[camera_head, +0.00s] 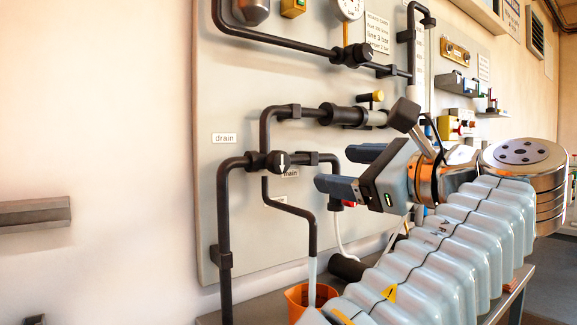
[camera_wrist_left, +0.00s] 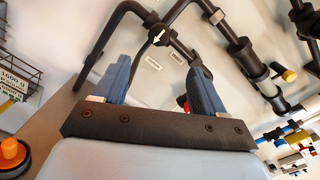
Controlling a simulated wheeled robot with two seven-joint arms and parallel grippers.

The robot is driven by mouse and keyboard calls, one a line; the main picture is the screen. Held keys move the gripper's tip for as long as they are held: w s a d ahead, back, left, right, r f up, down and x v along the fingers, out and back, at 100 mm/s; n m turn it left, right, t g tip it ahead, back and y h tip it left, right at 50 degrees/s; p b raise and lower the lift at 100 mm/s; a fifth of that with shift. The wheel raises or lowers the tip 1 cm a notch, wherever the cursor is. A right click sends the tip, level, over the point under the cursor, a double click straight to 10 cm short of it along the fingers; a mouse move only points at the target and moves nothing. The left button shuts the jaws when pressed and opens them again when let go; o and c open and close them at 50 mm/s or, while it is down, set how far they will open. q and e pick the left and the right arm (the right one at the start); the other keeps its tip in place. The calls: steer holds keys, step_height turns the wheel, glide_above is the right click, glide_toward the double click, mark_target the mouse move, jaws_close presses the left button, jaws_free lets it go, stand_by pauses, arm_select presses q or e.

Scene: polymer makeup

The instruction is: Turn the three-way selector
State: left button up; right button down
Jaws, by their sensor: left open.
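The three-way selector (camera_head: 279,162) is a dark round valve hub with a white arrow, where dark pipes meet on the grey wall panel. In the head view its arrow points down, toward a pipe that runs to an outlet. A "drain" label (camera_head: 224,138) is at its upper left and a "main" label (camera_head: 290,174), partly covered, is just below right. My left gripper (camera_head: 337,168) is open and empty, to the right of the selector and apart from it. In the left wrist view the selector (camera_wrist_left: 158,36) shows beyond the open blue fingers (camera_wrist_left: 158,68).
An orange beaker (camera_head: 298,296) stands on the bench under the outlet. Pipes and a horizontal valve with a yellow knob (camera_head: 378,96) are above my gripper. A stacked metal cylinder (camera_head: 530,190) is at right. The wall at left is mostly bare.

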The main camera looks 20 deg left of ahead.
mark_target(283, 163)
arm_select(q)
steer(key=w+a+m, duration=0.2)
steer(key=a, duration=0.2)
steer(key=w+a+m, duration=0.2)
steer(key=a+m, duration=0.1)
steer(key=a, duration=0.1)
steer(key=w+a+m, duration=0.2)
steer(key=a, duration=0.2)
steer(key=shift+w+a+f+g+b, duration=0.1)
steer(key=shift+w+g+b, duration=0.1)
steer(key=shift+g+b, duration=0.15)
steer(key=shift+c, duration=0.3)
steer(key=c, duration=1)
